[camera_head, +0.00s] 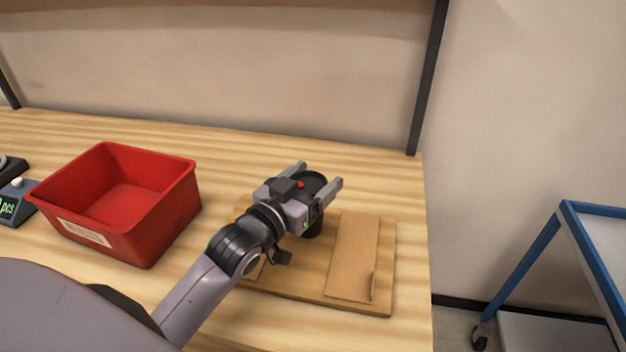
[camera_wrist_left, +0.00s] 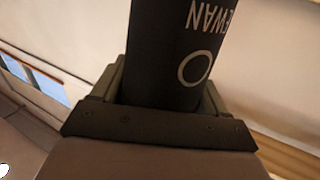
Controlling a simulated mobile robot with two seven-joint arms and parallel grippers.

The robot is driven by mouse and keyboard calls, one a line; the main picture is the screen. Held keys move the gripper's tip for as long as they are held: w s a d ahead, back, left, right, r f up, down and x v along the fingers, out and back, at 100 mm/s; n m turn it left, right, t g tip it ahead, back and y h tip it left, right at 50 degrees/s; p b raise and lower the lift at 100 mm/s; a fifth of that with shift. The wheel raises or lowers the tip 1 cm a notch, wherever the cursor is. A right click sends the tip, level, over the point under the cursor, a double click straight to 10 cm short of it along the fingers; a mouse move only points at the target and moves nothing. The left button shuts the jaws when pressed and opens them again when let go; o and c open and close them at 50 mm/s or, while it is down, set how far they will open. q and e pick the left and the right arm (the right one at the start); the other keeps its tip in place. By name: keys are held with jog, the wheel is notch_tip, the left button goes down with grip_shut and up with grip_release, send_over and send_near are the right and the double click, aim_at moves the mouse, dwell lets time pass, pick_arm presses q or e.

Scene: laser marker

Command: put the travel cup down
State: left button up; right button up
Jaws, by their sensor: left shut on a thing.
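The travel cup (camera_head: 316,183) is dark, with white lettering that shows in the left wrist view (camera_wrist_left: 180,50). My left gripper (camera_head: 319,178) is shut on the cup, with a finger on each side of it. The cup looks upright and stands at or just above a wooden board (camera_head: 382,297) on the workbench. My gripper and wrist hide part of the cup, and I cannot tell if its base touches the board. My right gripper is not in view.
A brown flat piece (camera_head: 355,255) lies on the board, right of the cup. A red bin (camera_head: 165,215) stands to the left, beside a scale (camera_head: 18,203). A blue-framed cart (camera_head: 590,232) stands off the bench at the right. The bench behind the cup is clear.

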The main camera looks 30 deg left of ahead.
pick_arm(q)
jog(key=shift+f, duration=0.15)
jog(key=o, duration=0.7)
jog(key=shift+r, duration=0.2)
jog(key=s+a, duration=0.1)
jog(key=s, duration=1.1)
jog(key=shift+a, duration=0.35)
